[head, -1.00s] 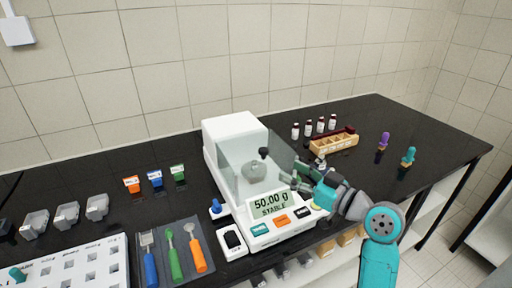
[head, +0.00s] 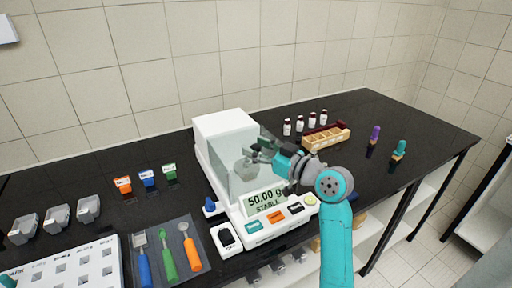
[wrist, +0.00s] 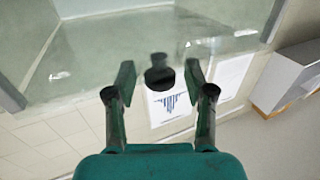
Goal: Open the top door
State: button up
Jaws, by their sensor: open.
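The balance (head: 222,124) is a white body with a clear glass chamber, and its display reads 50.00 g STABLE. A dark round knob (wrist: 159,72) shows in the wrist view at the glass panel (wrist: 90,55), which I take to be the top door. My gripper (wrist: 158,84) is open, with one finger on each side of the knob in that picture; I cannot tell whether they touch it. In the head view my gripper (head: 258,156) is at the upper part of the chamber and hides the knob. A grey weight (head: 245,169) sits inside, partly covered.
Small bottles (head: 312,117) and a wooden rack (head: 328,139) stand behind my arm. Purple (head: 375,133) and teal (head: 399,149) handled items are at the right. A tray of tools (head: 168,257) lies left of the balance. The black bench (head: 430,130) is clear at the far right.

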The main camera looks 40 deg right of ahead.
aim_at(248, 139)
jog(key=shift+w, duration=0.25)
grip_shut()
jog(key=shift+w+d, duration=0.2)
jog(key=shift+w, duration=0.6)
jog(key=shift+w+d, duration=0.25)
jog(key=shift+w, duration=0.5)
jog(key=shift+w+d, duration=0.2)
jog(key=shift+w, duration=0.6)
grip_release()
